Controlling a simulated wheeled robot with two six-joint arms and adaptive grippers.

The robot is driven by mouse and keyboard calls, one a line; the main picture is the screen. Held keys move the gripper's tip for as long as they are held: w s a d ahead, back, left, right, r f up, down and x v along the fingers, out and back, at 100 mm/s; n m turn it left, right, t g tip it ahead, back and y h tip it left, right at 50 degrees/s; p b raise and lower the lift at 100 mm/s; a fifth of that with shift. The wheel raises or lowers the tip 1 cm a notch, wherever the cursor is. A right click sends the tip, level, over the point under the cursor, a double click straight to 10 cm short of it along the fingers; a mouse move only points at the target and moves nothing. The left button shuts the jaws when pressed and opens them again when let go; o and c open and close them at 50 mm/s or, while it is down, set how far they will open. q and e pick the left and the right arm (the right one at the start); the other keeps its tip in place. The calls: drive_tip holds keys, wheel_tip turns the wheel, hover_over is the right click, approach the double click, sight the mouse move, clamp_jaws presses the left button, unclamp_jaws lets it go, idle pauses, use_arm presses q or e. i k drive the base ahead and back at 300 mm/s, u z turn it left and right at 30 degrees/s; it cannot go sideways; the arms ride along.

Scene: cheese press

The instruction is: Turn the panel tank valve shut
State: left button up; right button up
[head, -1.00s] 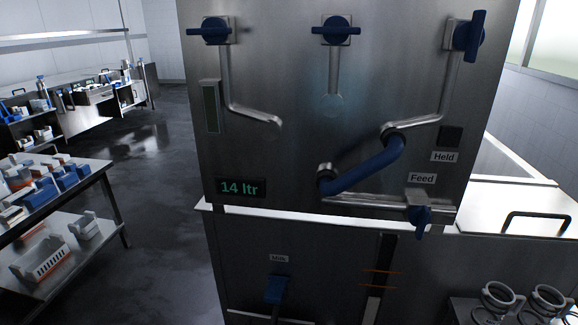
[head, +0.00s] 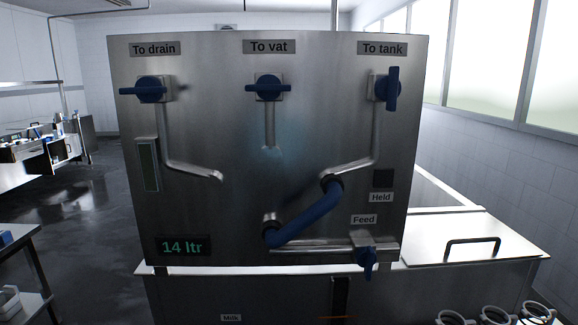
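A steel panel (head: 225,120) faces me with three blue-handled valves along its top. The tank valve (head: 391,89) is at the top right under the "To tank" label (head: 382,48), and its handle stands upright. The drain valve (head: 150,89) and the vat valve (head: 269,87) have their handles lying level. A pipe (head: 375,140) runs down from the tank valve to a blue hose (head: 305,217), which joins the lower pipe. Neither gripper shows in the head view.
A feed valve (head: 367,258) with a blue handle pointing down is at the panel's lower right. A display (head: 183,246) reads "14 ltr". A lidded steel counter (head: 470,236) stands right of the panel. Open floor (head: 85,215) lies to the left.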

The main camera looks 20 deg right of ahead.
sight(388, 89)
drive_tip(key=z, duration=1.2)
drive_tip(key=k, duration=0.5)
drive_tip(key=u, duration=1.15)
drive_tip(key=i, duration=1.05)
drive_tip(key=z, duration=2.95)
